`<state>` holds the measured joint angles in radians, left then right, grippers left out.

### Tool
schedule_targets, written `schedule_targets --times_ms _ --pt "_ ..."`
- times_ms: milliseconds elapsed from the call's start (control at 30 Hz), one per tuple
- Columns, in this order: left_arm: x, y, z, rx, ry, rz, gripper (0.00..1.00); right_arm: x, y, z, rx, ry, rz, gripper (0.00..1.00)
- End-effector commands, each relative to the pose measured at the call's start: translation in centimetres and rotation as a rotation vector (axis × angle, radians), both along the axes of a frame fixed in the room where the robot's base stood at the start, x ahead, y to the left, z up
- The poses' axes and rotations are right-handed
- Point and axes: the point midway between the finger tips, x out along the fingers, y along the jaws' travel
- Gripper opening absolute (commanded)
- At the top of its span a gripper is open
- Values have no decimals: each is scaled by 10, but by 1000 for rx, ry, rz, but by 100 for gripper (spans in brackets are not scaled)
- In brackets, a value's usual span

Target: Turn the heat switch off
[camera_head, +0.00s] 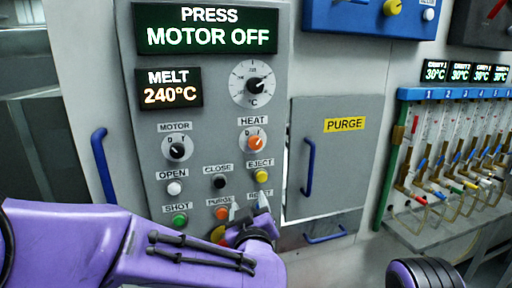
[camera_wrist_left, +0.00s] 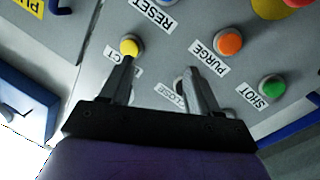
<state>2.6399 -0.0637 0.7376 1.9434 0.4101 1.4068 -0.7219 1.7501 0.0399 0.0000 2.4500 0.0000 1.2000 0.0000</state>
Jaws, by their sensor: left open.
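My left gripper (camera_head: 248,206) is open and empty, below the HEAT switch and in front of the lower buttons. In the left wrist view, its two fingers (camera_wrist_left: 158,72) stand apart over the panel, near the yellow EJECT button (camera_wrist_left: 130,46) and the CLOSE label. The HEAT switch is not visible there. My right gripper is not in view.
The MOTOR switch (camera_head: 177,149) is left of HEAT, with a temperature dial (camera_head: 253,84) above. Several push buttons crowd the panel below. A PURGE door (camera_head: 345,153) with a blue handle (camera_head: 308,166) stands right. A display (camera_head: 207,27) reads PRESS MOTOR OFF; another (camera_head: 169,88) reads MELT 240°C.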

Motion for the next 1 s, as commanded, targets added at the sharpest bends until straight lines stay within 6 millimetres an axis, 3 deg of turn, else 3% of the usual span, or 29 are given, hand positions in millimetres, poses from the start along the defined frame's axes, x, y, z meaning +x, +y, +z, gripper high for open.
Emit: schedule_targets --times_ms 33,100,133,300,467,800,1000 --pt "-11 -28 69 39 -76 16 61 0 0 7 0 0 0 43" --pt "-29 -50 117 137 -85 61 61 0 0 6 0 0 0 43" --pt "-33 -54 124 184 -62 80 61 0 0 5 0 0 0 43" --pt "-36 -45 127 451 59 162 61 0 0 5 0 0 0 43" --pt "-30 -42 128 545 79 165 61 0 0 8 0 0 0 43" --pt "39 -24 128 546 80 165 61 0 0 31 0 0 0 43" --pt "63 -18 127 547 77 164 61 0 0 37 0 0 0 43"
